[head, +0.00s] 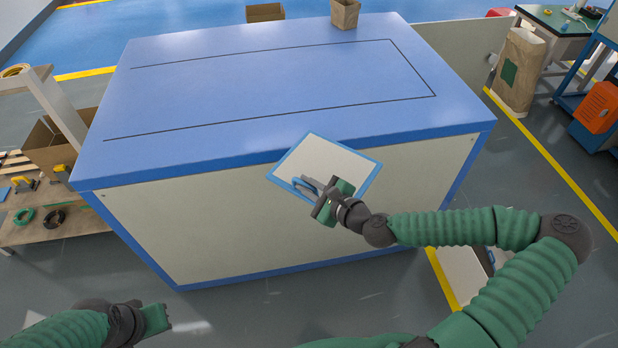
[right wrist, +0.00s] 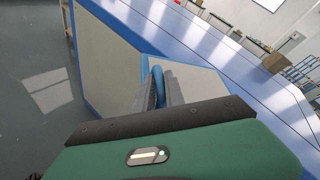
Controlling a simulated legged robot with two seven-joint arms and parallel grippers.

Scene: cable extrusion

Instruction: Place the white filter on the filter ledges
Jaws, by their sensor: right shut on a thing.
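The white filter (head: 325,163) is a flat square panel with a blue frame, held tilted in front of the near top edge of the large blue-topped cabinet (head: 250,85). I cannot make out the filter ledges in either view.
The cabinet top is bare inside a thin dark outline, with a small brown box (head: 345,13) at its far edge. A wooden shelf (head: 50,225) with cable coils stands at left. An orange box (head: 598,115) is at far right. Grey floor is clear in front.

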